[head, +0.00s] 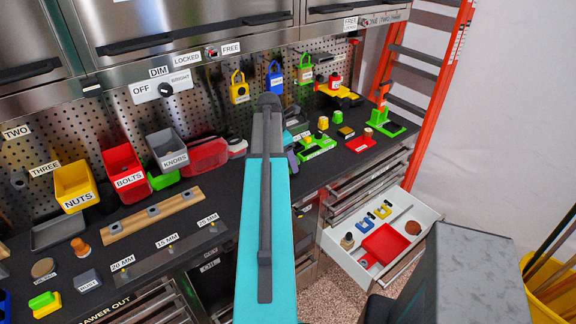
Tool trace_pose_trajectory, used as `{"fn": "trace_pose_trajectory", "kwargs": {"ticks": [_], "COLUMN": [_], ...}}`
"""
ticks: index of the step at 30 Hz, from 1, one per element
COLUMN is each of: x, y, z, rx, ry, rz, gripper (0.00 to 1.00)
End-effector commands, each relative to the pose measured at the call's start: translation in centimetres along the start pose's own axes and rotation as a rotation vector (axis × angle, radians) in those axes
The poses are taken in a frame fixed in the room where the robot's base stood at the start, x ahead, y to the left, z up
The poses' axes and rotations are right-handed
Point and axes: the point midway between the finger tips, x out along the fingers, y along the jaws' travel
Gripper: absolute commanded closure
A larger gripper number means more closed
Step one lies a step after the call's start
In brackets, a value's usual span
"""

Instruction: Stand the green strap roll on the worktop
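No green roll can be picked out with certainty. A green piece (162,181) shows between the red BOLTS bin and the grey KNOBS bin, mostly hidden; I cannot tell whether it is the strap roll. The dark worktop (215,205) runs along the back wall from lower left to upper right. My cyan arm reaches over its middle and hides part of it.
Yellow NUTS (75,188), red BOLTS (124,173) and grey KNOBS (166,149) bins line the back. A wooden block (152,212) lies in front. A green rack (317,146) stands right of my arm. An open drawer (340,248) juts out below the worktop at right.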

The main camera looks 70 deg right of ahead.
Motion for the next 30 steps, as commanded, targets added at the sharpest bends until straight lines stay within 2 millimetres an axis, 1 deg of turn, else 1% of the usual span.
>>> {"fn": "trace_pose_trajectory", "kwargs": {"ticks": [10, 21, 25, 30], "x": [0.3, 2.8, 3.3, 3.4], "y": [0.0, -0.1, 0.0, 0.0], "z": [-0.1, -0.8, -0.9, -0.9], "rx": [0.000, -0.001, -0.001, -0.001], "ry": [0.000, 0.000, 0.000, 0.000], "rz": [0.000, -0.001, 0.001, 0.001], "gripper": [0.61, 0.61, 0.61, 0.61]}}
